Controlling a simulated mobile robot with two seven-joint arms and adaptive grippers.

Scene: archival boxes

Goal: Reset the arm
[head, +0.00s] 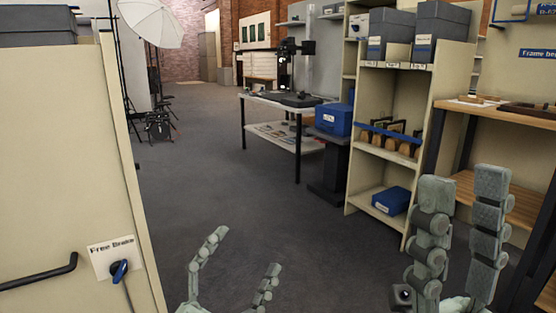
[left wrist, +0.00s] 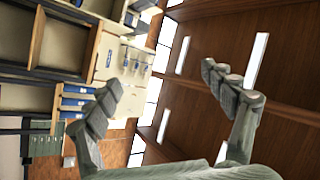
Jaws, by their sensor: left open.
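My left gripper (head: 245,254) is low in the middle of the head view. Its two fingers are spread apart, with only grey floor behind them. In the left wrist view my left gripper (left wrist: 160,84) also shows open, with nothing between the fingers. My right gripper (head: 464,186) is raised at the lower right of the head view, in front of the shelving. Its fingers point up and stand apart, with nothing seen between them. Both arms are mostly out of view.
A shelf unit (head: 355,177) with grey boxes (head: 392,30) and a blue box (head: 391,201) stands behind my right gripper. A wooden-topped table (head: 510,114) is at the right edge. A cream panel with a black handle (head: 40,273) is close at left. The floor (head: 215,165) between is clear.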

